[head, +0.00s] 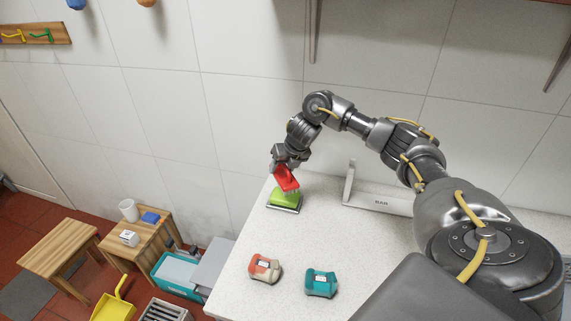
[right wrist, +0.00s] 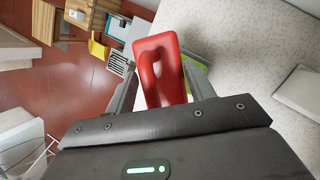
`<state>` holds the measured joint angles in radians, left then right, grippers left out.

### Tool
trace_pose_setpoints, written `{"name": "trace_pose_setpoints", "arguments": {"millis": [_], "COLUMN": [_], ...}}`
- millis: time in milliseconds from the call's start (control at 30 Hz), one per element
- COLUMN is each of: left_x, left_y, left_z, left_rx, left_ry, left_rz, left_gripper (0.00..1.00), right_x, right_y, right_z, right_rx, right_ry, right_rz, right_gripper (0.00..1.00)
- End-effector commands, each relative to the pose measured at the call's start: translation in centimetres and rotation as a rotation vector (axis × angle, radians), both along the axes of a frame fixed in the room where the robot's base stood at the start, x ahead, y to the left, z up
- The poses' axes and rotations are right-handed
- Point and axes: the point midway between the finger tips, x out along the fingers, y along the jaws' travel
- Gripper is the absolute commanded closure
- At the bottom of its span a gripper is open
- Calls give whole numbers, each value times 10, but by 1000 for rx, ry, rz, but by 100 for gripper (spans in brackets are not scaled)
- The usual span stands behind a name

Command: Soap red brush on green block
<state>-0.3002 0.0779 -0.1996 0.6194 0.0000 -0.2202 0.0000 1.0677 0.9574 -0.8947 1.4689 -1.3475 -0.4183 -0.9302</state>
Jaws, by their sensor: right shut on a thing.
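The red brush (head: 286,179) is tilted in my right gripper (head: 279,164), right above the green block. The green block (head: 284,198) sits in a grey dish near the back left corner of the white counter. In the right wrist view the red brush (right wrist: 160,75) stands between the two fingers of my right gripper (right wrist: 163,90), and a strip of the green block (right wrist: 197,75) shows behind it. The brush's lower end appears to meet the block's top, but exact contact is hard to tell. My left gripper is not in view.
A grey bracket-like piece (head: 377,201) stands at the back. The counter (head: 240,240) ends at the left, with wooden stools (head: 58,247) beyond.

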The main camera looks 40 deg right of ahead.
Motion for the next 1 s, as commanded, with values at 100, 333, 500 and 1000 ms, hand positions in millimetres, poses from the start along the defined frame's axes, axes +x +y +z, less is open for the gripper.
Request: {"name": "trace_pose_setpoints", "arguments": {"millis": [100, 333, 500, 1000], "left_x": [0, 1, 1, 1], "left_y": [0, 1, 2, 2], "left_z": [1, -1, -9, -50], "left_rx": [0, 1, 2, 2], "left_ry": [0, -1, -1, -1], "left_rz": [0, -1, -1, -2], "left_gripper": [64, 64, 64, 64], "right_x": [-1, -1, -1, -1], "right_y": [-8, -9, -9, -8], "right_z": [0, -2, -12, -58], "right_rx": [1, 1, 1, 0], "right_ry": [-1, -1, -1, -1], "right_rz": [24, 31, 31, 31], "right_gripper": [64, 64, 64, 64]}}
